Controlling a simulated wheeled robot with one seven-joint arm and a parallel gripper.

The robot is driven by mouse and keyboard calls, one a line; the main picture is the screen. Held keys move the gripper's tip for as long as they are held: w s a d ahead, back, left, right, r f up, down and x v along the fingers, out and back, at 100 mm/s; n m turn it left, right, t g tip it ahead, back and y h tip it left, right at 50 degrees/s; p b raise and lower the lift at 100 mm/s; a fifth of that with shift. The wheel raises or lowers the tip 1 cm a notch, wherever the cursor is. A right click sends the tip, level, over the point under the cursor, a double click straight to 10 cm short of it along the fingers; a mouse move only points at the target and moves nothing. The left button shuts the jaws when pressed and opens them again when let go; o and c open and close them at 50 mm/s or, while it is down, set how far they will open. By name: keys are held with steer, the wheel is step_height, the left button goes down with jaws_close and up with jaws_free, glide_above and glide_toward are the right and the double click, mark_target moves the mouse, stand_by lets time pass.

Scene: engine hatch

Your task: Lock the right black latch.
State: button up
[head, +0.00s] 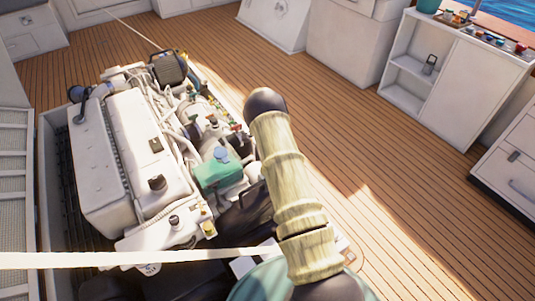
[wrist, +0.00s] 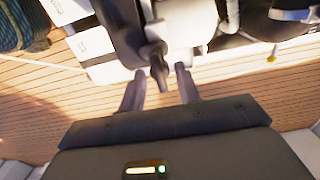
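In the wrist view my gripper (wrist: 159,84) is open, with its two grey fingers apart. A dark grey lever-like part (wrist: 155,62), which looks like the black latch, reaches down toward the gap between the fingertips. Its lower end lies between or just beyond the tips, and I cannot tell whether they touch. A larger dark body (wrist: 122,25) sits above it. In the head view my arm crosses in front of the right side of the engine (head: 115,150). My gripper and the latch cannot be made out there.
The white engine sits in an open hatch (head: 45,165) in the plank deck (head: 370,190). A green engine part (head: 219,172) stands close to my arm. A pale strap or rope (head: 90,259) crosses the lower left. White cabinets (head: 345,40) line the back; the deck on the right is clear.

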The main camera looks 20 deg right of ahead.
steer(key=shift+r, duration=0.1)
step_height(320, 180, up, 17)
steer(key=p, duration=0.2)
stand_by(0.3)
steer(key=shift+r, duration=0.1)
steer(key=s+a+r+n+t, duration=0.1)
steer(key=s+a+r+n, duration=0.35)
steer(key=s, duration=0.55)
steer(key=s+a+r+n+t, duration=0.1)
steer(key=s+a+r+n, duration=0.2)
steer(key=s+a+n, duration=0.5)
steer(key=s+a+r+n+t, duration=0.1)
steer(key=s+r+n, duration=0.25)
steer(key=s, duration=0.95)
step_height(320, 180, up, 21)
steer(key=p, duration=2)
steer(key=shift+f, duration=0.15)
